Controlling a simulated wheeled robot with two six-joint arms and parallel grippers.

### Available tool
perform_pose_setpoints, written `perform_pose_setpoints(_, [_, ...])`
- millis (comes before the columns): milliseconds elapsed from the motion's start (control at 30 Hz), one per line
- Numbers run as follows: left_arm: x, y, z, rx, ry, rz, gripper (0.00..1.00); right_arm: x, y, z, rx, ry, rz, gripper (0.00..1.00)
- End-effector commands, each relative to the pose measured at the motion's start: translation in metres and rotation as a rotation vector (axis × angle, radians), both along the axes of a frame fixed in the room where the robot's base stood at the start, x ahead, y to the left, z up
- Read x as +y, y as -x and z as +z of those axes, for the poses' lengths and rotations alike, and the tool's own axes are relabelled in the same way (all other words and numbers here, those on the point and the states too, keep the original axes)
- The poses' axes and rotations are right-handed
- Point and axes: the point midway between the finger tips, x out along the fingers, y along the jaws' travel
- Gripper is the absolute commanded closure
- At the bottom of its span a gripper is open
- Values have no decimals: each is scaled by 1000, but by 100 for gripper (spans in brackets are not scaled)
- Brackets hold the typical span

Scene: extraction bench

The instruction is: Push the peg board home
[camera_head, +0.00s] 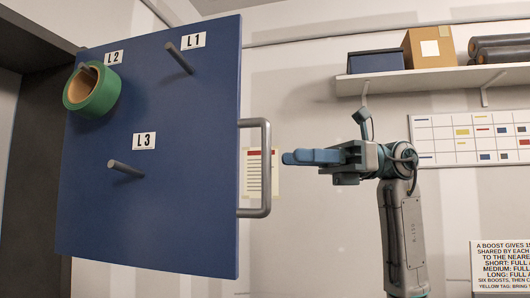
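The blue peg board (190,190) fills the left half of the head view, tilted in the picture. It carries three pegs marked L1 (180,58), L2 and L3 (126,169). A green tape roll (78,100) hangs on the L2 peg. A grey bar handle (266,170) stands along the board's right edge. My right gripper (300,157) points left, its blue fingertips a little to the right of the handle in the picture, with a visible gap. The fingers overlap in this view, so their opening is unclear. My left gripper is out of view.
A dark cabinet frame (32,150) stands at the left behind the board. A shelf (430,80) at the upper right holds a blue box (376,61), a cardboard box (428,47) and dark rolls. A chart (470,138) and a text sign (502,265) are on the wall.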

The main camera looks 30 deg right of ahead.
Motion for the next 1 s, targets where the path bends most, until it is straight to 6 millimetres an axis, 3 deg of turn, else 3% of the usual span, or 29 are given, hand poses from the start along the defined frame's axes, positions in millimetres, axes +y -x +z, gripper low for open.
perform_pose_setpoints(100, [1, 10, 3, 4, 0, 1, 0, 24, -6, 2, -1, 0, 5, 68])
perform_pose_setpoints(300, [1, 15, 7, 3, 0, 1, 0, 51, -14, 2, 0, 0, 3, 68])
perform_pose_setpoints(733, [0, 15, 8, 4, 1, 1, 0, 62, -17, 0, 2, -2, 1, 68])
perform_pose_setpoints(900, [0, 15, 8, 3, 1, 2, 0, 62, -17, 0, 1, -1, 1, 100])
perform_pose_setpoints(1000, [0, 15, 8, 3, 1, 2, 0, 61, -17, 0, 1, -1, 1, 100])
